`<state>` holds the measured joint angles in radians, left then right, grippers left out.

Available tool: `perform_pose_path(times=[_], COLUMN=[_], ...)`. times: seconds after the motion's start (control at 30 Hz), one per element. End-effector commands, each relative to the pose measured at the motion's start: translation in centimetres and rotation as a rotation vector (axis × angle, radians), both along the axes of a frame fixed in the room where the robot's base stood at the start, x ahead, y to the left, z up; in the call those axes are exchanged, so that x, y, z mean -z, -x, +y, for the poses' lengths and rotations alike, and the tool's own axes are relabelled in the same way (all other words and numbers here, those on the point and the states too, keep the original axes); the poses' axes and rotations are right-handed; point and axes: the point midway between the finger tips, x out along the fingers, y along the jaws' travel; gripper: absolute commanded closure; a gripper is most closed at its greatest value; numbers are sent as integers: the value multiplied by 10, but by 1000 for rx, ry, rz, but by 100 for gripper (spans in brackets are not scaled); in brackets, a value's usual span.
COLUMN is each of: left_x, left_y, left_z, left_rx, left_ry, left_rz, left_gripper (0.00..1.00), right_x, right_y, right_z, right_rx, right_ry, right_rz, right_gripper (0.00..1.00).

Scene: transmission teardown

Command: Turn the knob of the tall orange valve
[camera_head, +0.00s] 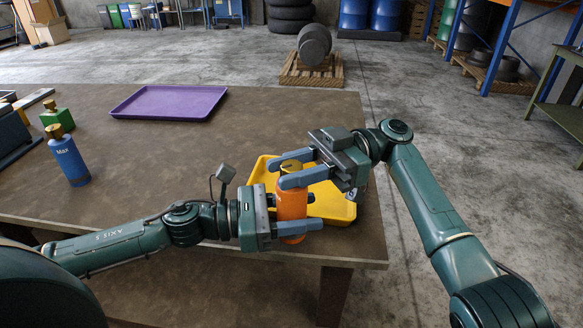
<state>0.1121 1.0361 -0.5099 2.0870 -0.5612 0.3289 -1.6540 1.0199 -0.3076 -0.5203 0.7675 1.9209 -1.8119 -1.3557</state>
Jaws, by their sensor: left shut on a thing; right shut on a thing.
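The tall orange valve (291,204) is upright at the table's front right, in front of the yellow tray (343,211). Its brass knob (291,167) is on top. My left gripper (312,212) comes in from the left and is shut on the orange body, one finger in front and one behind. My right gripper (278,174) comes in from the right, above the left one, and is shut on the brass knob. Its fingers hide part of the knob. I cannot tell whether the valve's base touches the table.
A blue valve (70,160) and a shorter green valve (57,117), both brass-topped, stand at the table's left. A purple tray (170,101) lies at the back. The middle of the table is clear. The table's right edge is close to the yellow tray.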

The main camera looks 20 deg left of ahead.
Motion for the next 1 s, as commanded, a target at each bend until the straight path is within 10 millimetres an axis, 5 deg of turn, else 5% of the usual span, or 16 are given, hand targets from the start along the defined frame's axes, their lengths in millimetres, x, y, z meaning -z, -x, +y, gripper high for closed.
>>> perform_pose_path(times=[0.6,0.63,0.87,1.0], left_x=[-4,-4,-3,-3], left_y=[2,2,1,1], left_z=[-2,-2,-2,-1], left_rx=[11,11,7,5], left_ry=[1,1,2,2], left_rz=[-11,-11,-9,-7], left_gripper=[100,100,100,100], right_x=[2,2,1,1], right_y=[-1,-1,0,0], right_z=[-1,-1,-1,-1], right_rx=[-29,-29,-32,-33], right_ry=[7,7,4,4], right_rz=[5,5,4,3], right_gripper=[93,68,49,49])
